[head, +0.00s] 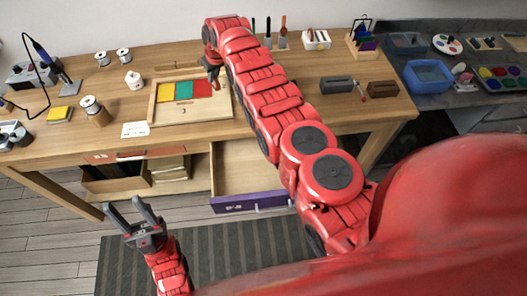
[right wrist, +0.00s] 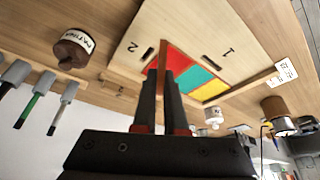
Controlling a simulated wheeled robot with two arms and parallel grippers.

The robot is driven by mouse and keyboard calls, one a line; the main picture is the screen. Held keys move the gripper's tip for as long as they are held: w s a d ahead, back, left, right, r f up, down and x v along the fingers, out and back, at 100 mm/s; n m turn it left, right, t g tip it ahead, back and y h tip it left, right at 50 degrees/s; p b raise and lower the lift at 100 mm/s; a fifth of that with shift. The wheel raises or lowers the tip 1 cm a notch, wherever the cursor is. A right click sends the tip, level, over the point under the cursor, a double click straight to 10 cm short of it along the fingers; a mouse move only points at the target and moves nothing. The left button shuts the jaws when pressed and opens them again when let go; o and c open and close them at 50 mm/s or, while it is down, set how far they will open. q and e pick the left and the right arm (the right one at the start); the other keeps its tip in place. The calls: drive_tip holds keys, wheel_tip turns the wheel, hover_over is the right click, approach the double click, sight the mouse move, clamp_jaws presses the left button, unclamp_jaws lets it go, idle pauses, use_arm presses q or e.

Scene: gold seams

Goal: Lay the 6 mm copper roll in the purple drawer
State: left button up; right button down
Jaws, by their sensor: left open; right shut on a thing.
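The purple drawer (head: 277,193) stands pulled out below the workbench in the head view. The part of its wooden inside that shows is bare; my right arm covers its right side. My right gripper (head: 213,82) is over the right part of the wooden tray. In the right wrist view its fingers (right wrist: 163,85) are shut on a thin copper-brown piece (right wrist: 162,57), seen edge-on; I cannot tell surely whether it is the 6 mm copper roll. My left gripper (head: 134,213) is open and empty, low in front of the bench. A spool with a brown side (head: 97,113) stands on the bench.
The wooden tray (head: 166,119) holds yellow, green and red panels. Two small spools (head: 101,59) and a white pot (head: 133,79) stand behind it. A soldering iron (head: 43,52) is at left. A patina jar (right wrist: 73,48) shows in the wrist view. An orange-fronted drawer (head: 128,154) is left of the purple one.

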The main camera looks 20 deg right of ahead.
drive_tip(key=shift+d, duration=0.2)
drive_tip(key=shift+w+d+f+m, duration=0.15)
drive_tip(key=shift+d+f+m, duration=0.25)
drive_tip(key=shift+d, duration=0.4)
drive_tip(key=shift+d+f, duration=0.1)
drive_tip(key=shift+f, duration=0.05)
drive_tip(key=shift+d, duration=0.15)
drive_tip(key=shift+d, duration=0.1)
